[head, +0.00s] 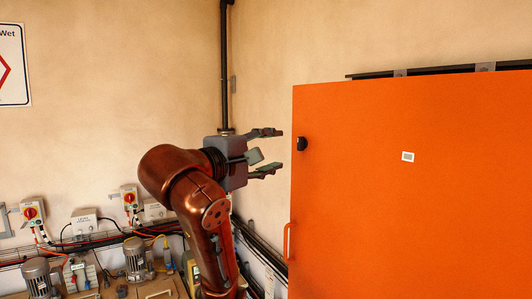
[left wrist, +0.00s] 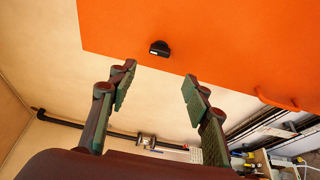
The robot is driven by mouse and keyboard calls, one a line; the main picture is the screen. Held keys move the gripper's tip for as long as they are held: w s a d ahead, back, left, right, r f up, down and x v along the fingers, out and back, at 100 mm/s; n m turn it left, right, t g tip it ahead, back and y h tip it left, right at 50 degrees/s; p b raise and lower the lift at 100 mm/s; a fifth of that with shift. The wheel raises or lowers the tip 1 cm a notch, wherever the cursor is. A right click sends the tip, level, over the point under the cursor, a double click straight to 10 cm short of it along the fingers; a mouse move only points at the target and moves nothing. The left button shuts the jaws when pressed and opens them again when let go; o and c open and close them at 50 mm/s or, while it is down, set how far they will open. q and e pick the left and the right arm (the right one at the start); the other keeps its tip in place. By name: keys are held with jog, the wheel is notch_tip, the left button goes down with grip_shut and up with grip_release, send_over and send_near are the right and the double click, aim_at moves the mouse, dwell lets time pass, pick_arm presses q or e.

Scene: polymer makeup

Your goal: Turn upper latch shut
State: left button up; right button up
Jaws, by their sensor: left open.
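The upper latch (head: 302,143) is a small black knob near the upper left edge of the orange cabinet door (head: 400,200). In the left wrist view the latch (left wrist: 159,48) lies beyond the fingertips, roughly centred between them. My left gripper (head: 272,152) is open and empty, just left of the latch and apart from it. In the left wrist view its two green-grey fingers (left wrist: 158,83) are spread wide. The orange door looks closed. My right gripper is in neither view.
An orange handle (head: 287,241) sits lower on the door's left edge. Motors (head: 136,258) and red-yellow switches (head: 130,198) stand at the lower left. A dark vertical pipe (head: 226,70) runs up the wall behind my left gripper.

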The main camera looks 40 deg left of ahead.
pick_arm(q)
jog(key=shift+s+d, duration=0.1)
jog(key=shift+s, duration=1.1)
jog(key=shift+d+r, duration=0.1)
